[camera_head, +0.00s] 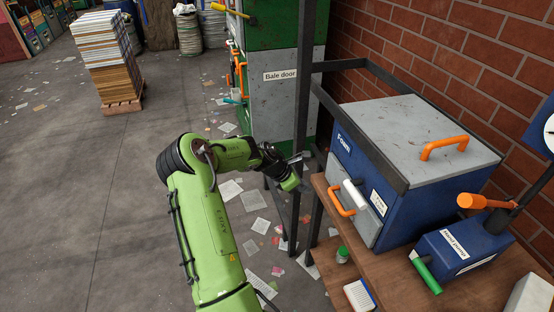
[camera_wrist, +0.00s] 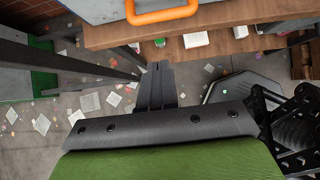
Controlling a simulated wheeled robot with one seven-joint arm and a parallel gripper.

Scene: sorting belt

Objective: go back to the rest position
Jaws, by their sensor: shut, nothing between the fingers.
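My green arm reaches forward from the bottom of the head view. My gripper (camera_head: 304,157) is at its end, left of the blue foam box and close to a dark metal post. In the wrist view my gripper (camera_wrist: 158,68) shows as dark fingers pressed together, with nothing between them. The fingers point towards the edge of the wooden bench (camera_wrist: 230,22), with littered floor behind them. From these views I cannot tell the exact gap between the fingers and the bench or post.
The foam box (camera_head: 420,130) has orange handles and stands on the wooden bench (camera_head: 390,275). A dark metal frame (camera_head: 303,90) rises beside it. A blue unit (camera_head: 460,250) with green and orange levers is at right. Open floor (camera_head: 80,200) lies left, with scattered paper.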

